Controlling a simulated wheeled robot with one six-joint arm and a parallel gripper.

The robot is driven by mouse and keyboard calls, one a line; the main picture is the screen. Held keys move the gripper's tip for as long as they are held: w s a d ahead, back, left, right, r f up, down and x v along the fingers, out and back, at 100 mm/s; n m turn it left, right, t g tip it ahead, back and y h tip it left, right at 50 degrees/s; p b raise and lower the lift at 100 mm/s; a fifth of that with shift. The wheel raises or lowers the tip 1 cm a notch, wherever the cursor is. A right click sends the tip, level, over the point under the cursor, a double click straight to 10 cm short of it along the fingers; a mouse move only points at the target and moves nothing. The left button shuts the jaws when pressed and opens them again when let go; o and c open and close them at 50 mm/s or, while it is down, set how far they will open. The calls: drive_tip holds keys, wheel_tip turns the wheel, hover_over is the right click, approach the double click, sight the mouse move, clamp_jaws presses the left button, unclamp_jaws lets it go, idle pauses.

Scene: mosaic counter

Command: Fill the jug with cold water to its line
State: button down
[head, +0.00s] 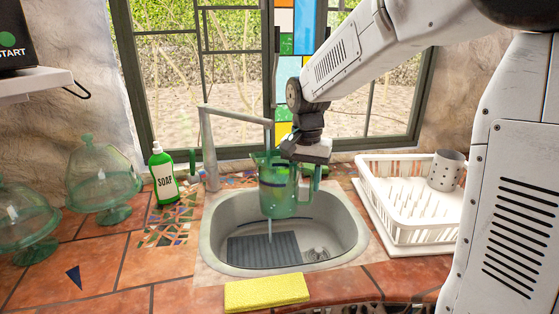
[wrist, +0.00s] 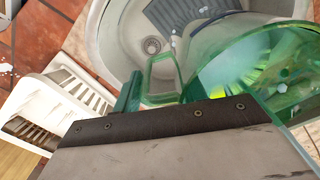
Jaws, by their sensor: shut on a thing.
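The green see-through jug (head: 279,196) is held upright over the sink, under the tap's spout. My gripper (head: 305,158) is shut on the jug near its rim, on the right side. In the wrist view my gripper (wrist: 160,112) lies along the jug (wrist: 205,72), with its green loop handle beside it. The tap (head: 205,148) rises behind the sink. A thin pale stream shows below the jug, in line with the spout. The water level inside and the fill line cannot be made out clearly.
The grey sink (head: 355,232) has a dark ribbed mat and a drain. A white dish rack (head: 400,232) with a grey cup stands right. A green soap bottle (head: 163,177) and glass domes (head: 101,178) stand left. A yellow sponge (head: 266,292) lies at the front.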

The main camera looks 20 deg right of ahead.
drive_tip(key=w, duration=0.4)
drive_tip(key=shift+s, duration=2.45)
drive_tip(key=shift+w, duration=0.1)
drive_tip(key=w, duration=0.5)
drive_tip(key=shift+s, duration=2.6)
drive_tip(key=shift+w, duration=2.45)
drive_tip(key=shift+s, duration=2.45)
drive_tip(key=shift+s+r, duration=0.1)
